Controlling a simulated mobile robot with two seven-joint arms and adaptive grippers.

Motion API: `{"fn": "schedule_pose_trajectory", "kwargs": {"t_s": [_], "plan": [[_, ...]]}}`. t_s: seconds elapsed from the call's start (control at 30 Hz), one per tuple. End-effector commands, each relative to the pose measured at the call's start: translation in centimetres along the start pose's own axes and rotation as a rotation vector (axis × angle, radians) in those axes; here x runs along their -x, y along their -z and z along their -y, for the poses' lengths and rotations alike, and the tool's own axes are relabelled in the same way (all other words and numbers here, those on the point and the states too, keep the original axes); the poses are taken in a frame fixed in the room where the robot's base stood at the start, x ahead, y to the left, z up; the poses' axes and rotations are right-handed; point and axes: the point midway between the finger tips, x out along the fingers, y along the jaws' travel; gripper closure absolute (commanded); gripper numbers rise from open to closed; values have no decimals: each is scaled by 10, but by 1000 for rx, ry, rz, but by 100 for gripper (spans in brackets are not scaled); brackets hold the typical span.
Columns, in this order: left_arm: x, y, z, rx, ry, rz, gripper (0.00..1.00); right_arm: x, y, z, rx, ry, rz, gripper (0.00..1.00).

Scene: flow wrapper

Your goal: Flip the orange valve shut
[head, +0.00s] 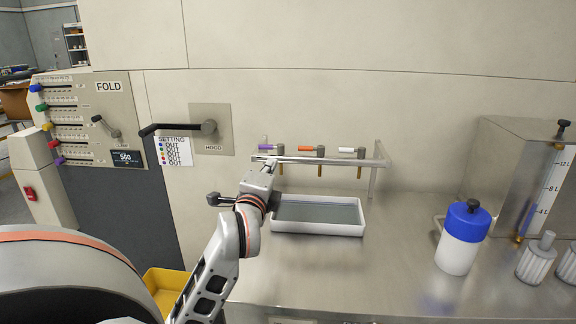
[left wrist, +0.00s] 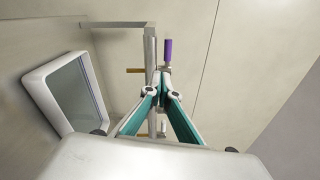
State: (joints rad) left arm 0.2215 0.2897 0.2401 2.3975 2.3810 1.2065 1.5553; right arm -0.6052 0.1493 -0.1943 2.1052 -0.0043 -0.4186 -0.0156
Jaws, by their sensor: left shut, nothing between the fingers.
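The orange handle cannot be made out there. My right gripper is not in view.
A white valve (head: 348,149) is to the right. A grey-bottomed tray (head: 318,229) sits below on the steel counter. A black lever (head: 170,128) sticks out at left. A blue-capped bottle (head: 462,240) stands at right.

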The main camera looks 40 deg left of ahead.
Motion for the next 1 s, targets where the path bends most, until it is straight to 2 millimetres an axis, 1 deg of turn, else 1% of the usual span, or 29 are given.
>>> {"fn": "schedule_pose_trajectory", "kwargs": {"t_s": [0.03, 0.1, 0.2, 0.3, 1.0], "plan": [[3, -9, -2, -4, 0, 1, 100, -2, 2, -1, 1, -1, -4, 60], [6, -18, -4, -4, 0, 1, 100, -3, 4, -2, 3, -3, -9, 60], [9, -27, -6, -3, 2, 1, 100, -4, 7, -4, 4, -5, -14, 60], [10, -32, -7, -1, 1, -1, 100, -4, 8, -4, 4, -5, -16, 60], [11, -34, -6, -10, 6, 3, 100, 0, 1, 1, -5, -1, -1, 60]]}}
